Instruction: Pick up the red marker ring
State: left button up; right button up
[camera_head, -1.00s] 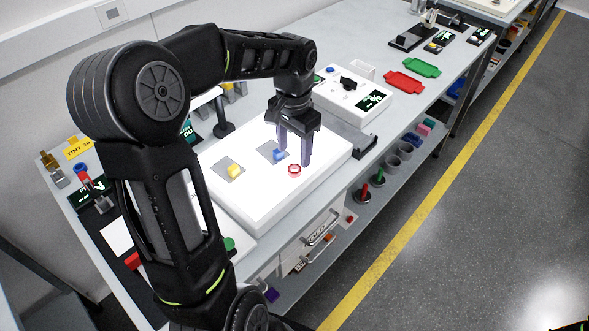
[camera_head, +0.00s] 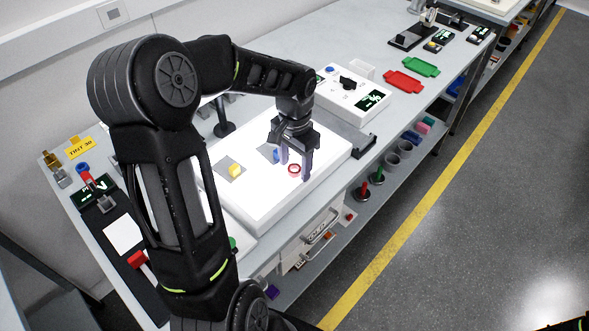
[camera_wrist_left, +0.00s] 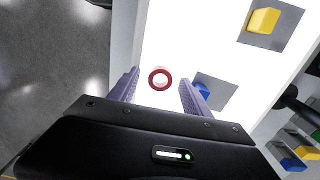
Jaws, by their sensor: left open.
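The red marker ring (camera_head: 294,170) lies on the bright white light panel (camera_head: 270,195), near its front right edge. My left gripper (camera_head: 295,169) points down at the panel, open, with its fingers on either side of the ring in the head view. In the left wrist view the ring (camera_wrist_left: 160,78) appears between the two open fingertips (camera_wrist_left: 160,85) and slightly beyond them, with a pale centre. The exact height of the fingertips above the panel is hard to tell.
A blue block (camera_wrist_left: 203,91) on a grey square sits close beside one finger. A yellow block (camera_head: 235,171) on another grey square lies further left. A white control box (camera_head: 352,93) stands behind the panel. A drawer handle (camera_head: 322,228) is below the front edge.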

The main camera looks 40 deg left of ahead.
aim_at(295, 168)
pick_arm(q)
grip_shut()
dwell(0.4)
jog(key=shift+r, duration=0.15)
notch_tip(295, 168, up, 10)
jog(key=b, duration=0.1)
dwell(0.4)
dwell(0.5)
